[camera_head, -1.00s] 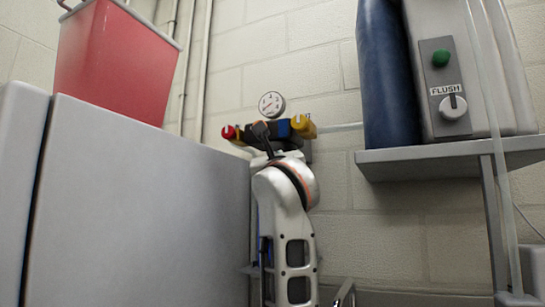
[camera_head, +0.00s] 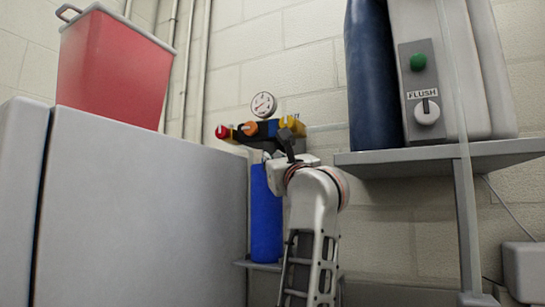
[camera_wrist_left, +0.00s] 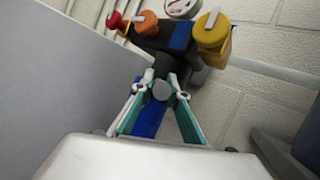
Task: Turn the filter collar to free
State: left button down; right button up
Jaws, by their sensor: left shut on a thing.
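My left gripper (camera_head: 287,146) reaches up to the valve manifold on the wall. In the left wrist view its fingers (camera_wrist_left: 162,88) are closed around a small grey round part (camera_wrist_left: 162,91) below the manifold body, which looks like the filter collar. A blue filter cylinder (camera_head: 266,215) hangs below the manifold, left of my wrist; part of it shows between the fingers in the wrist view (camera_wrist_left: 150,118). The collar is hidden behind my gripper in the head view, so its turn angle cannot be told. My right gripper is not in view.
The manifold carries a red knob (camera_head: 222,132), an orange knob (camera_head: 248,128), a yellow knob (camera_head: 297,127) and a gauge (camera_head: 263,105). A grey cabinet (camera_head: 150,210) stands close on the left, with a red bin (camera_head: 115,70) on top. A shelf (camera_head: 440,158) juts out on the right.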

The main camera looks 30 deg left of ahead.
pick_arm(q)
jog(key=shift+w, duration=0.1)
dwell(0.4)
jog(key=c, duration=2)
grip_release()
jog(key=shift+d, duration=0.1)
jog(key=shift+o, duration=0.2)
